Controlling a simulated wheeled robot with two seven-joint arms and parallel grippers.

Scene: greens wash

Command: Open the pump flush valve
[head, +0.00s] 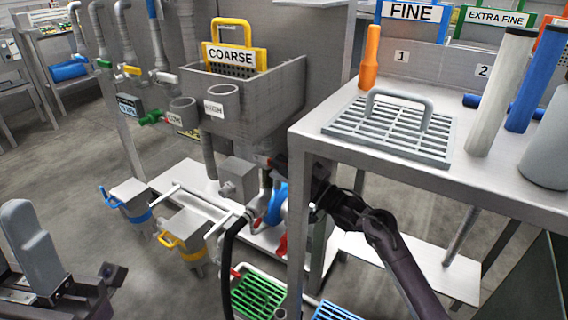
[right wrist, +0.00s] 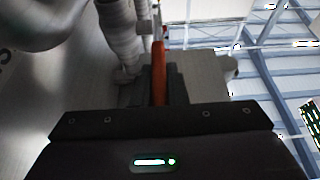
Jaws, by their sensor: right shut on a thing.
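The blue pump (head: 276,204) stands low beside the grey sink stand, partly behind the table leg and my right arm. My right gripper (head: 272,172) is just above it, at the grey pipework. In the right wrist view, an orange-red lever (right wrist: 159,72) stands between the dark fingers of the right gripper (right wrist: 156,92), which are shut on it. Whether this lever is the flush valve's, and how far it is turned, I cannot tell. A red handle (head: 283,245) shows below the pump. My left gripper (head: 75,270) is at the lower left, away from the pump; its jaw gap is unclear.
The steel table (head: 300,135) with a grated lid (head: 390,128) stands close above my right arm. The sink (head: 280,95) holds the COARSE sieve (head: 232,55). A black hose (head: 228,260) hangs in front.

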